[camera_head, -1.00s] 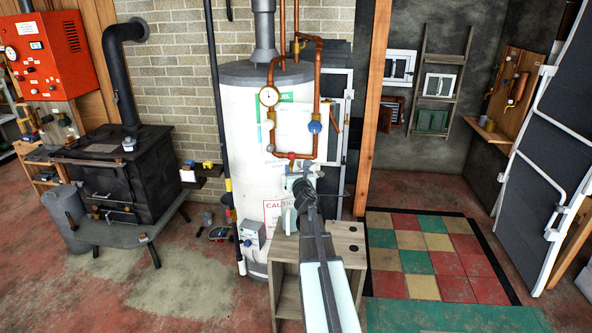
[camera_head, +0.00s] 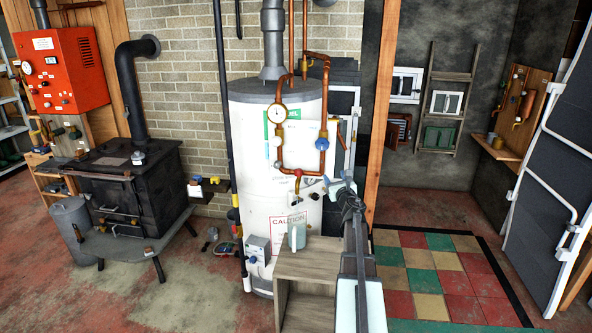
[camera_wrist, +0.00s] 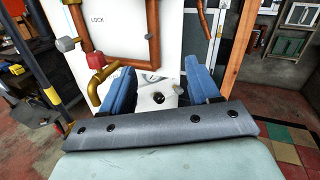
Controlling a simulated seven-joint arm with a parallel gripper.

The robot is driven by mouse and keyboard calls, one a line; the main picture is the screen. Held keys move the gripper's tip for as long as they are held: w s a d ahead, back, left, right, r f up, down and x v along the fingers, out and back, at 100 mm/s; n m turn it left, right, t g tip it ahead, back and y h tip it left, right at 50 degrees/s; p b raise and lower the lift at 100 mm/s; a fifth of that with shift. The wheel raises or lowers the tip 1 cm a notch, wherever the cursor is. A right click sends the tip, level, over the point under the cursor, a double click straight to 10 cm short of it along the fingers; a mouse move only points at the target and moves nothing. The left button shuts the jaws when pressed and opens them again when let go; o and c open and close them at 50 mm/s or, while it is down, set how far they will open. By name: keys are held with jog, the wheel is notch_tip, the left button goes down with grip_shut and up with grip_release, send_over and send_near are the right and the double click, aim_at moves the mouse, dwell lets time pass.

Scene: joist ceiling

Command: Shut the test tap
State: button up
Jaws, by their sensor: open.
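A brass tap with a red handle (camera_head: 298,172) sits at the bottom of the copper pipe loop on the white tank (camera_head: 255,180). I take it for the test tap; no label on it is readable. In the wrist view its red handle (camera_wrist: 96,61) and curved brass spout (camera_wrist: 98,88) show just left of my left finger. My gripper (camera_head: 341,184) is to the right of the tap, apart from it. In the wrist view my gripper (camera_wrist: 160,80) has its blue fingers spread, with nothing held. A small dark round fitting (camera_wrist: 157,98) shows on the white surface beyond the gap.
A grey-green jug (camera_head: 297,236) stands on a wooden stand (camera_head: 309,263) below the tap. A wooden post (camera_head: 382,100) rises on the right. A black stove (camera_head: 135,190) is at left.

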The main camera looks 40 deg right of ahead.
aim_at(299, 174)
jog(key=w+a+n+t+y, duration=0.1)
jog(key=w+a+n+y, duration=0.2)
jog(key=a+y, duration=0.4)
jog(key=w+d, duration=0.1)
jog(key=w, duration=1.3)
jog(key=shift+f, duration=0.45)
jog(key=shift+d, duration=0.1)
jog(key=c, duration=1)
jog(key=shift+o, duration=0.2)
jog(key=shift+d+m+h, duration=0.1)
jog(key=shift+m+h, duration=0.7)
jog(key=shift+h, duration=0.4)
jog(key=o, duration=1)
jog(key=shift+c, duration=0.2)
